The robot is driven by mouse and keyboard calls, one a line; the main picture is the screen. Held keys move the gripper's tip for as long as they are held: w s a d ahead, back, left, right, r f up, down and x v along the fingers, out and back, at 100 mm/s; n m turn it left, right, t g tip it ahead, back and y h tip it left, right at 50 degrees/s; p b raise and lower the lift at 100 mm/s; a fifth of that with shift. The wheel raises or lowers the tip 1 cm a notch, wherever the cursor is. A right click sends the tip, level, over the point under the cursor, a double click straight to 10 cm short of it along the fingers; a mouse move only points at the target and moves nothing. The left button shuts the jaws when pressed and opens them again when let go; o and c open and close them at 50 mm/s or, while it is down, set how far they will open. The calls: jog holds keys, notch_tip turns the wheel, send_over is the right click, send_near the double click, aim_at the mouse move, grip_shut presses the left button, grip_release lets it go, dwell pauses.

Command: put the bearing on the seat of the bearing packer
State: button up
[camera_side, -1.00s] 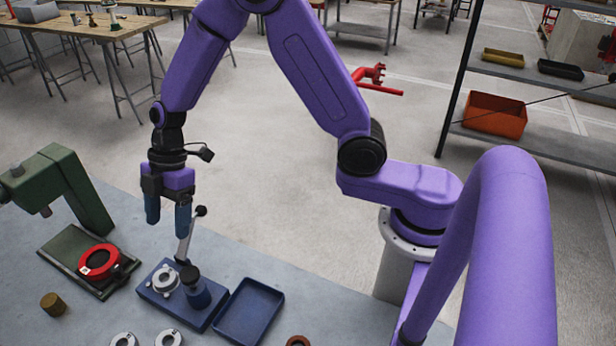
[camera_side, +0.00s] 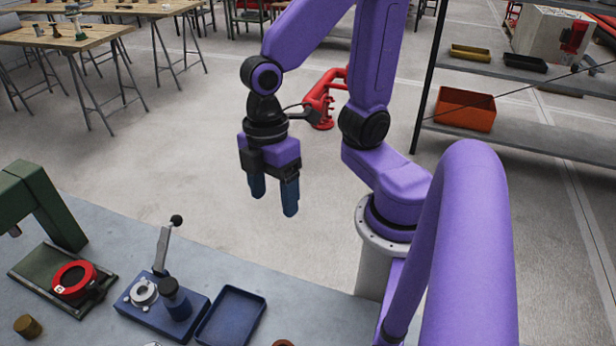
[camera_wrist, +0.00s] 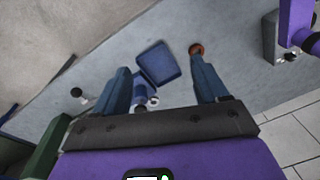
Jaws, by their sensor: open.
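The bearing packer has a blue base (camera_side: 198,305) on the bench. It carries a dark-topped blue cylinder (camera_side: 175,299), a raised lever with a black knob (camera_side: 176,221), and a silver round part (camera_side: 143,292) at its left. I cannot tell whether that part is the bare seat or has a bearing on it. A pale ring (camera_side: 153,344), possibly a bearing, is cut off by the bottom edge. My gripper (camera_side: 274,206) is open and empty, high and well right of the packer. The wrist view shows the packer's cylinder (camera_wrist: 140,94) between the fingers, far below.
A blue tray (camera_side: 203,330) stands right of the packer. An orange-brown ring (camera_wrist: 196,49) lies beyond it. A green press (camera_side: 45,205) with a red ring (camera_side: 73,278) on its base stands left. A brass cylinder (camera_side: 28,326) stands in front.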

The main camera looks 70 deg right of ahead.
jog(key=s+d+m+t, duration=0.1)
jog(key=s+d, duration=0.3)
jog(key=shift+s+d+r+h, duration=0.25)
jog(key=shift+s+r+h, duration=0.05)
jog(key=shift+r, duration=0.1)
dwell(1.1)
